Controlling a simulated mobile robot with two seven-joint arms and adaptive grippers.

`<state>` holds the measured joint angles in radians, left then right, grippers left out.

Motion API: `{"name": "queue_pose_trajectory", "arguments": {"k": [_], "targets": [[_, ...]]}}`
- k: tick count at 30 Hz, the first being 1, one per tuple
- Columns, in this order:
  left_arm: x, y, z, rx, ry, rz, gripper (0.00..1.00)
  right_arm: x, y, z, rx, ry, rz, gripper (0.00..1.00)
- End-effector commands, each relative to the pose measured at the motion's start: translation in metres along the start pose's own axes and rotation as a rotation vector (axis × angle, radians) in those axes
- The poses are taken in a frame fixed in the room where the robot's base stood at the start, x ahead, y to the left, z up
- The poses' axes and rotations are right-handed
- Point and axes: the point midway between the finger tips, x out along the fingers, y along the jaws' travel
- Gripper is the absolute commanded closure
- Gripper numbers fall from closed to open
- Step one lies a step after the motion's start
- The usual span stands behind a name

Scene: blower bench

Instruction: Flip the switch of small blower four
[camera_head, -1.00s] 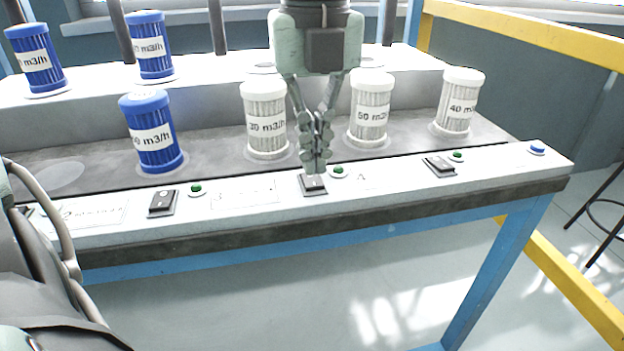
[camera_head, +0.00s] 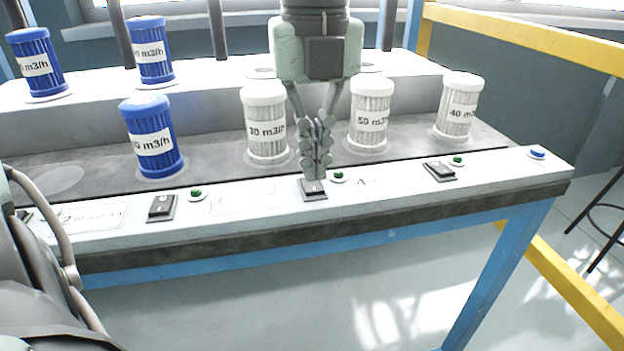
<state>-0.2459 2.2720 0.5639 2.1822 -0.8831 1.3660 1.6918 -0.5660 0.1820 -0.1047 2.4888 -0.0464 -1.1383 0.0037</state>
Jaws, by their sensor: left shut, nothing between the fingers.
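A row of black rocker switches runs along the bench's front panel. The middle switch (camera_head: 313,193) is right under the tips of my left gripper (camera_head: 315,176). My left gripper is shut with nothing between its fingers, pointing down. Its tips touch or nearly touch the back part of this switch and partly cover it. Another switch (camera_head: 161,208) is to the left and one (camera_head: 438,172) to the right; a further one (camera_head: 22,214) is partly hidden at the far left. I cannot read which switch is number four. My right gripper is not in view.
Green buttons (camera_head: 338,176) sit beside the switches, and a blue button (camera_head: 537,152) is at the right end. White cylinders (camera_head: 266,122) and blue cylinders (camera_head: 152,138) stand behind the panel, close to the gripper on both sides. A yellow rail (camera_head: 520,38) is at the right.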

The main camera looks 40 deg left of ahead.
Motion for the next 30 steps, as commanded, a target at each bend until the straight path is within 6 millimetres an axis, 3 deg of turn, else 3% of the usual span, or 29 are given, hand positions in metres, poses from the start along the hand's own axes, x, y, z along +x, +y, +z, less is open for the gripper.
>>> {"name": "queue_pose_trajectory", "arguments": {"k": [30], "targets": [[0.0064, 0.0, 0.0, 0.0, 0.0, 0.0, 1.0, 0.0046, -0.0009, 0.0045, -0.001, 0.0, 0.0, 0.6]]}}
